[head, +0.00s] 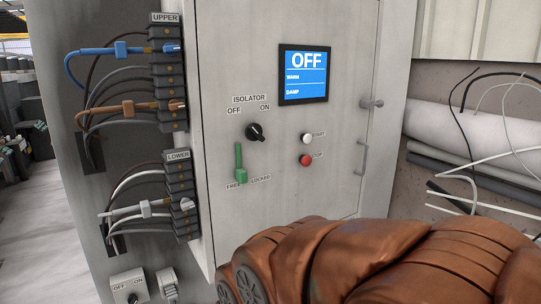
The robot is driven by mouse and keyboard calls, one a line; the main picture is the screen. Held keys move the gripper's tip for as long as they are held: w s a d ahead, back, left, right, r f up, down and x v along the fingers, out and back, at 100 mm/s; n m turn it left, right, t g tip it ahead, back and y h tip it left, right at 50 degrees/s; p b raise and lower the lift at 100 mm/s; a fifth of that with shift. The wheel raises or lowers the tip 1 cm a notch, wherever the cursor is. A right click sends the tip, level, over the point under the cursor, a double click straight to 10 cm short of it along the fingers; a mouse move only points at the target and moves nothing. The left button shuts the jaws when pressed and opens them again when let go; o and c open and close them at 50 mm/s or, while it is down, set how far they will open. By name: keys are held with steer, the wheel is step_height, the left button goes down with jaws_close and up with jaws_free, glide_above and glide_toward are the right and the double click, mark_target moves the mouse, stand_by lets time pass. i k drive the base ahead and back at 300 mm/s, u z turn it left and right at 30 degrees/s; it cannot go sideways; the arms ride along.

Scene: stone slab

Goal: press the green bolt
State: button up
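The green bolt (240,174) is on the front of the grey cabinet (225,60). It has a thin upright bar and a wider block at its lower end. The block sits between the labels FREE on the left and LOCKED on the right, nearer FREE. A large brown jointed arm part, which looks like mine, fills the lower right, below and to the right of the bolt. My gripper's fingers do not show. The bolt is unobstructed in this view.
A black isolator knob (255,132) is just above the bolt. A white button (306,138) and a red button (305,160) are to its right. The screen (304,74) reads OFF. Terminal blocks with wires (168,75) line the left side. A door handle (362,157) protrudes at right.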

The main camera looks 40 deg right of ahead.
mark_target(241, 177)
steer(key=u, duration=1.2)
steer(key=k, duration=0.6)
steer(key=u, duration=0.35)
